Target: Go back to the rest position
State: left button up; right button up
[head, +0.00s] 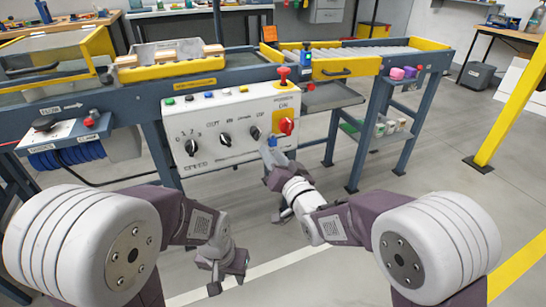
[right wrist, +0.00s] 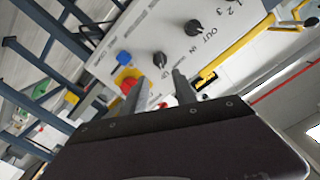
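My right gripper (head: 270,152) is raised in front of the lower right part of the white control panel (head: 220,125), close to the red rotary switch (head: 287,125) on its yellow plate. In the right wrist view my right gripper (right wrist: 158,82) has its two fingers apart, with a black knob (right wrist: 162,60) visible beyond the gap and the red switch (right wrist: 128,82) partly behind one finger. I cannot tell if a finger touches the panel. My left gripper (head: 226,286) hangs low over the floor at the front, its fingers apart and empty.
The conveyor frame (head: 140,105) runs across the scene, with a tray of parts (head: 170,62) on it. A red mushroom button (head: 283,74) tops the panel. A yellow post (head: 510,100) stands at the right. The grey floor (head: 370,180) around my arms is clear.

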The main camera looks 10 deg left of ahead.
jog(key=w+d+r+m+t+h+p, duration=0.3)
jog(key=d+r+p, duration=0.45)
jog(key=d, duration=0.65)
jog(key=d+f+m+g+h, duration=0.1)
jog(key=d+f+g+h, duration=0.2)
jog(key=d, duration=0.4)
jog(key=s+d+f+n+g+h+p, duration=0.1)
jog(key=s+d+f+g, duration=0.25)
jog(key=s+f, duration=0.4)
jog(key=s+d+f+n+g+h, duration=0.15)
jog(key=s+f+g, duration=0.3)
jog(key=s, duration=0.55)
jog(key=s+d+f+g+h+p, duration=0.1)
jog(key=s+d+f+g, duration=0.2)
jog(key=s+f+g, duration=0.35)
notch_tip(320, 180, up, 40)
jog(key=s+p, duration=0.3)
jog(key=p, duration=3.5)
jog(key=shift+n+t, duration=0.35)
jog(key=shift+f, duration=0.1)
